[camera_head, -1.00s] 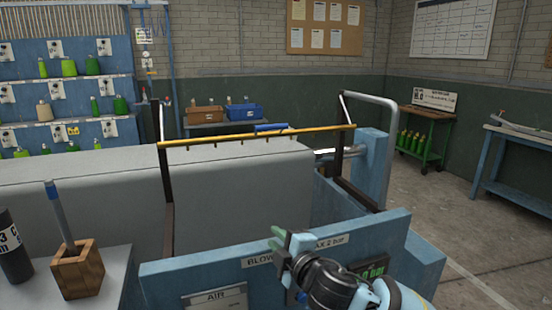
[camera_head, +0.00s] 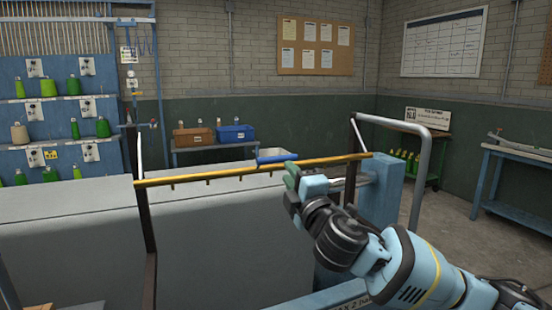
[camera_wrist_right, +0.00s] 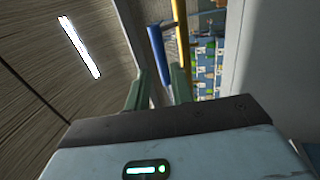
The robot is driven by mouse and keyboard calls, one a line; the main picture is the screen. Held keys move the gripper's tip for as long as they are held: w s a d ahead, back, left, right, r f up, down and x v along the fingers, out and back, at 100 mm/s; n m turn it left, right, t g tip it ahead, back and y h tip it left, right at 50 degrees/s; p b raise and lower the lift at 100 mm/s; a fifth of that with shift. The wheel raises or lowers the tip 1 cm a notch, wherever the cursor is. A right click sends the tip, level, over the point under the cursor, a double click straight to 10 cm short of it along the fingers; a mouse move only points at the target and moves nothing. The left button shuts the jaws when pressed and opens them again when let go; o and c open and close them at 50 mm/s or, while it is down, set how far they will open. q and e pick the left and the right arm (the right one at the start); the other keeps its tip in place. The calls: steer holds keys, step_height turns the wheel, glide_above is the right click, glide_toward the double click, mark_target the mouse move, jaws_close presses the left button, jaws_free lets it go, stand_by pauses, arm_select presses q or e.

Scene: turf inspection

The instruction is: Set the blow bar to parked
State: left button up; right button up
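The blow bar (camera_head: 215,174) is a yellow bar with small nozzles along its underside. It spans the grey turf bed (camera_head: 90,250) between two dark upright arms. A blue handle (camera_head: 276,156) is on the bar, right of its middle. My right gripper (camera_head: 291,178) is just below and in front of the bar near the handle. In the right wrist view its green fingers (camera_wrist_right: 161,88) are apart. The blue handle (camera_wrist_right: 157,48) lines up with the gap between them, beside the yellow bar (camera_wrist_right: 181,40); I cannot tell whether they touch it. My left gripper is out of view.
A grey tube rail (camera_head: 420,170) and blue post (camera_head: 383,190) stand at the right end of the bed. Brown (camera_head: 193,137) and blue (camera_head: 236,133) bins sit on a back shelf. A blue-legged bench (camera_head: 515,155) is far right. Open floor lies on the right.

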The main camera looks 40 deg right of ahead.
mark_target(280, 161)
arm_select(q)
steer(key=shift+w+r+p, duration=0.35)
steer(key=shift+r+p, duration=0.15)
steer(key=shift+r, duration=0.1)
arm_select(e)
steer(key=shift+x, duration=3.85)
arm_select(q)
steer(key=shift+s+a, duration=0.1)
arm_select(e)
jaws_close()
